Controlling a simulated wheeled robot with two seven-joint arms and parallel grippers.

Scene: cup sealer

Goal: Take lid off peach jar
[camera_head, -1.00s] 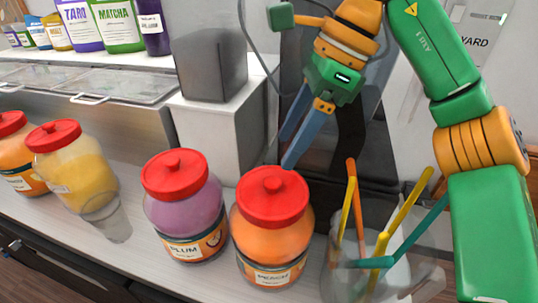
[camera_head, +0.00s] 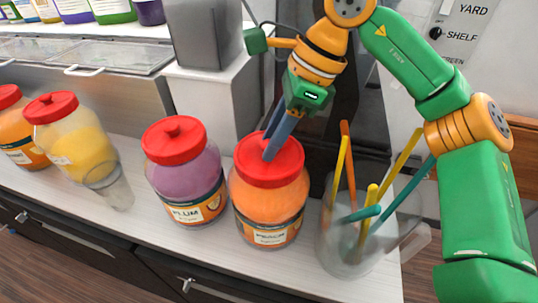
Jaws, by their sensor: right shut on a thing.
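The peach jar (camera_head: 268,205) stands upright on the counter, with orange contents and a label reading peach. Its red lid (camera_head: 262,172) sits on the jar's top. My right gripper (camera_head: 272,146) reaches down from above, its blue-grey fingers at the middle of the lid. It is shut on the lid's knob, which the fingers mostly hide. My left gripper is not in view.
The plum jar (camera_head: 188,187) with a red lid stands close to the left. A clear pitcher (camera_head: 350,245) holding several coloured straws stands close to the right. A yellow jar (camera_head: 80,145) and a clear cup (camera_head: 112,186) are farther left. A grey box (camera_head: 205,35) on a white stand rises behind.

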